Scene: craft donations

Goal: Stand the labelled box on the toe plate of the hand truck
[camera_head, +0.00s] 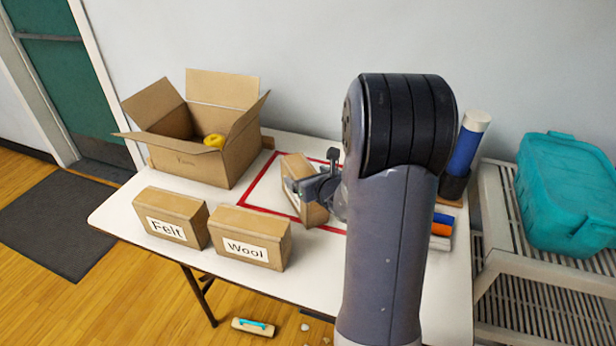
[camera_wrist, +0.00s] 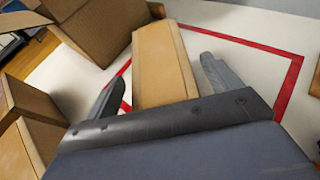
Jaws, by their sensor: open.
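A cardboard box (camera_head: 312,211) stands on the white table inside a red taped outline. A bit of white label shows on its left face, but its word cannot be read. My gripper (camera_head: 312,174) is at this box, with its jaws open. In the wrist view the box (camera_wrist: 160,55) lies between the two spread fingers of my gripper (camera_wrist: 160,75), with a gap visible on the right side. Two more labelled boxes stand at the front: Felt (camera_head: 160,205) and Wool (camera_head: 238,222). No hand truck or toe plate is visible in either view.
An open carton (camera_head: 240,155) with something yellow (camera_head: 214,141) inside stands at the back left. A blue cylinder (camera_head: 463,150) stands in a dark holder at the right. A teal bin (camera_head: 565,190) sits on a slatted rack (camera_head: 520,270).

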